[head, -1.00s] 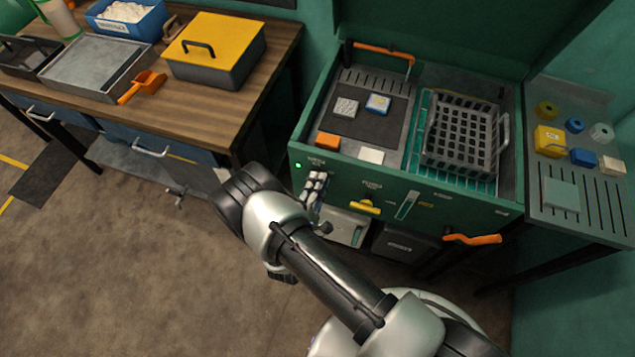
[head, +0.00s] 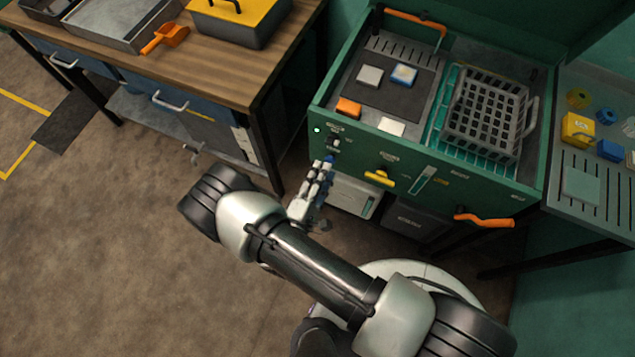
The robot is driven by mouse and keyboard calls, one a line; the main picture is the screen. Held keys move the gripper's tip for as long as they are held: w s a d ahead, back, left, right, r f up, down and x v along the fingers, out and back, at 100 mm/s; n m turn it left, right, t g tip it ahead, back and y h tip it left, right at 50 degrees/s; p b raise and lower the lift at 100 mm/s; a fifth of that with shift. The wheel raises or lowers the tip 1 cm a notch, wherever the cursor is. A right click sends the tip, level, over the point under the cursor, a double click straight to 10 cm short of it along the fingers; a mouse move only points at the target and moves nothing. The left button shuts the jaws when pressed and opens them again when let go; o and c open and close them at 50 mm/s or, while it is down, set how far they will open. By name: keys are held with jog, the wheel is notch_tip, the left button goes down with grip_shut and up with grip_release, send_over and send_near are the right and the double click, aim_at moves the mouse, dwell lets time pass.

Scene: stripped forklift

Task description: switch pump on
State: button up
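The green washing machine (head: 438,190) has a front panel with a lit green lamp (head: 317,130) at its left end. A small dark rotary switch (head: 334,145) sits just right of the lamp under a label too small to read. Which way it is turned cannot be made out. My gripper (head: 328,161) is just below this switch, in front of the panel, with its blue-tinted tip pointing up at it. A gap seems to show between tip and switch. Finger opening is too small to judge. A yellow handle (head: 379,178) is further right on the panel.
A clear gauge (head: 423,180) and an orange handle (head: 484,219) are further right on the front. A grey basket (head: 487,115) sits in the machine's tub. A wooden workbench (head: 200,70) stands left. Open floor lies at lower left.

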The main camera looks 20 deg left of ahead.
jog(key=s, duration=0.3)
jog(key=shift+s+a, duration=0.1)
jog(key=shift+s, duration=0.15)
dwell(0.4)
